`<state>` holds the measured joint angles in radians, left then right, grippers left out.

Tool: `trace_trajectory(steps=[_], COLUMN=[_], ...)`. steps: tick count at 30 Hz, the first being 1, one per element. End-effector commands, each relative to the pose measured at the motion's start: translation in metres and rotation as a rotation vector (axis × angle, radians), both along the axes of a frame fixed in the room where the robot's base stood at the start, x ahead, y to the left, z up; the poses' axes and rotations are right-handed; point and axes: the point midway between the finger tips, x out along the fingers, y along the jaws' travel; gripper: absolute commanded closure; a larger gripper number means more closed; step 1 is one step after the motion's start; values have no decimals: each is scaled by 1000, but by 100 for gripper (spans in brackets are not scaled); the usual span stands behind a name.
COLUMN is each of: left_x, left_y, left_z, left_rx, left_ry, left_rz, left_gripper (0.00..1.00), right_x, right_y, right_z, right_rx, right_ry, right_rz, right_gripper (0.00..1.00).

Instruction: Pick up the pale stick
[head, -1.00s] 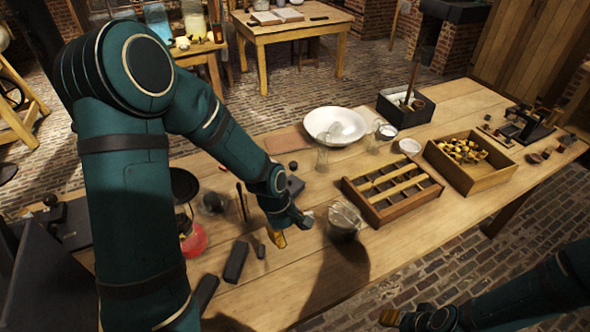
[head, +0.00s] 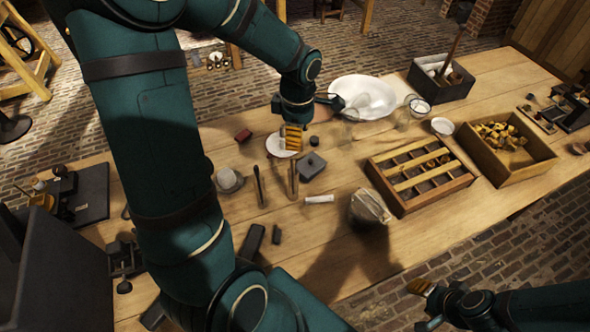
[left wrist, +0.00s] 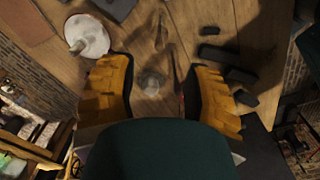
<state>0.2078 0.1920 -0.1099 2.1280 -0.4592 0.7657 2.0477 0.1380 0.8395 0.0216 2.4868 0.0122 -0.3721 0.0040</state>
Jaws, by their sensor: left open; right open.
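A short pale stick (head: 320,199) lies on the wooden table, left of a crumpled grey bag (head: 368,208). I cannot make it out with certainty in the left wrist view. My left gripper (head: 291,138) points down over the far part of the table, beyond the stick and apart from it, in front of a small white dish (head: 279,148). Its yellow fingers stand apart in the left wrist view (left wrist: 155,95), with no object clearly held; a blurred pale round thing shows between them. My right gripper (head: 420,288) is low at the right, beyond the table's front edge, open.
A slatted wooden rack (head: 420,178) and a crate of yellow pieces (head: 545,155) stand right. A white basin (head: 375,84) and glass jars are behind.

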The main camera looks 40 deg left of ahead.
Motion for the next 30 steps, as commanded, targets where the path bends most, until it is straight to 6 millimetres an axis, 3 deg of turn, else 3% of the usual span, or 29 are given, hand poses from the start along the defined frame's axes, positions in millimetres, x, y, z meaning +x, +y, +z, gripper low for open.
trace_trajectory(steps=[6,14,24,30], left_x=[-1,-1,-7,-7], left_y=[0,2,9,10], left_z=[-40,-57,-100,-104], left_rx=[0,-1,-1,0], left_ry=[3,0,0,-1], left_rz=[-3,-2,-3,-3], left_gripper=[51,51,51,51], right_x=[0,0,0,0], right_y=[0,0,1,1], right_z=[-6,-7,-8,-8], right_rx=[-1,-1,-1,-2], right_ry=[0,0,0,0], right_rz=[0,0,1,0], right_gripper=[53,53,53,53])
